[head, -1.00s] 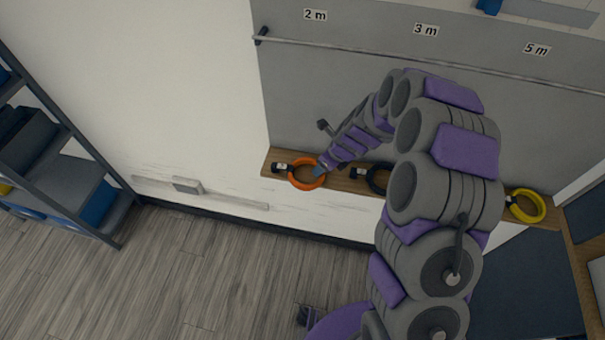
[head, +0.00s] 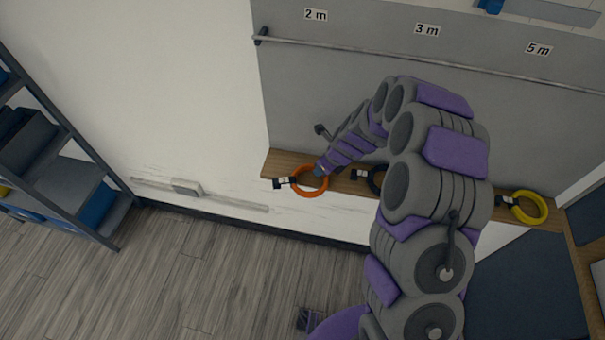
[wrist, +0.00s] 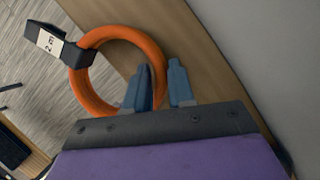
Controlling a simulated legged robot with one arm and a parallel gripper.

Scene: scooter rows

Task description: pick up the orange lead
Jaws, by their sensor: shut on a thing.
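The orange lead (head: 311,194) is a coiled ring with a black connector and a white tag. In the head view it is at the left end of the wooden shelf, partly past its front edge. In the wrist view the orange lead (wrist: 150,44) has a tag that reads "2 m". My gripper (wrist: 160,84) is shut on the right side of the ring, with a blue finger on either side of it. In the head view my gripper (head: 320,171) is at the ring's upper right. Whether the lead touches the shelf is hard to tell.
The wooden shelf (head: 345,184) also bears a black lead (head: 376,180), partly behind my arm, and a yellow lead (head: 529,207) at the right. A rail (head: 400,59) crosses the grey panel above, under length labels. A dark shelving rack (head: 60,165) stands at the left.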

